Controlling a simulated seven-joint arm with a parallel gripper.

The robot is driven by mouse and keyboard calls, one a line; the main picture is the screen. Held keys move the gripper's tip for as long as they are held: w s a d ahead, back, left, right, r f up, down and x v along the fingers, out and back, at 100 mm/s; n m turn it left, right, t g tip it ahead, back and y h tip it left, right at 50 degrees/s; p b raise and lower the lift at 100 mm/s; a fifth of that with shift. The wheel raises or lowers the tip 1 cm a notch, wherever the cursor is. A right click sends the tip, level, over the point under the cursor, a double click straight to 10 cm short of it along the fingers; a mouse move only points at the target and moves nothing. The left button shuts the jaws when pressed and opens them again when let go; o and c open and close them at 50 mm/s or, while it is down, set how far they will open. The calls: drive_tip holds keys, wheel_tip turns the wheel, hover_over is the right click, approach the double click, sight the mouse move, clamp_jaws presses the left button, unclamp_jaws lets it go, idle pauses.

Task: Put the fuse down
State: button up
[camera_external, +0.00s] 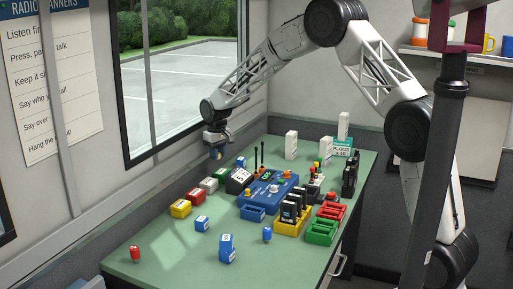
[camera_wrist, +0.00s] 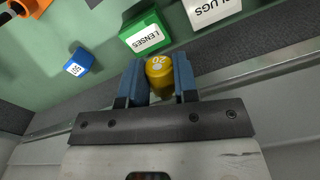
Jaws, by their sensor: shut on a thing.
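My gripper (camera_wrist: 157,80) is shut on a yellow cylindrical fuse (camera_wrist: 158,68) with a pale mark on its end, held between the two blue fingers. In the external view my gripper (camera_external: 216,152) hangs above the far left edge of the green-topped table (camera_external: 165,236), near the window. The fuse appears there only as a small blurred patch between the fingers. I see a gap between the gripper and the tabletop.
The wrist view shows a green box marked LENSES (camera_wrist: 145,35), a white box marked PLUGS (camera_wrist: 212,8) and a blue block (camera_wrist: 78,63). The front left tabletop is mostly clear.

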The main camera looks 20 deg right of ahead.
drive_tip(key=w+d+f+m, duration=0.1)
drive_tip(key=w+d, duration=0.6)
drive_tip(key=d, duration=0.4)
drive_tip(key=w+d+f+m, duration=0.2)
drive_tip(key=w+d, duration=0.5)
drive_tip(key=d, duration=0.5)
drive_tip(key=w+d+f+m, duration=0.1)
drive_tip(key=w+d+m, duration=0.1)
drive_tip(key=w+d, duration=0.6)
drive_tip(key=shift+d+f, duration=0.2)
drive_tip(key=shift+d, duration=0.8)
drive_tip(key=shift+d+f, duration=0.2)
drive_tip(key=shift+d, duration=0.8)
drive_tip(key=shift+s+a, duration=0.1)
drive_tip(key=shift+a, duration=0.05)
drive_tip(key=s+a+r+n+h, duration=0.1)
drive_tip(key=s+a+r+n, duration=0.1)
drive_tip(key=s+a, duration=1.05)
drive_tip(key=s+a+r+n, duration=0.2)
drive_tip(key=s+a, duration=1)
drive_tip(key=a, duration=0.1)
drive_tip(key=s+a+n, duration=0.2)
drive_tip(key=s+a, duration=0.2)
drive_tip(key=s, duration=1.2)
drive_tip(key=s+a+n+t, duration=0.1)
drive_tip(key=s+a, duration=0.4)
drive_tip(key=s, duration=1.1)
drive_tip(key=shift+s+a+r+n, duration=0.15)
drive_tip(key=shift+s+r+n, duration=0.25)
drive_tip(key=shift+n, duration=0.5)
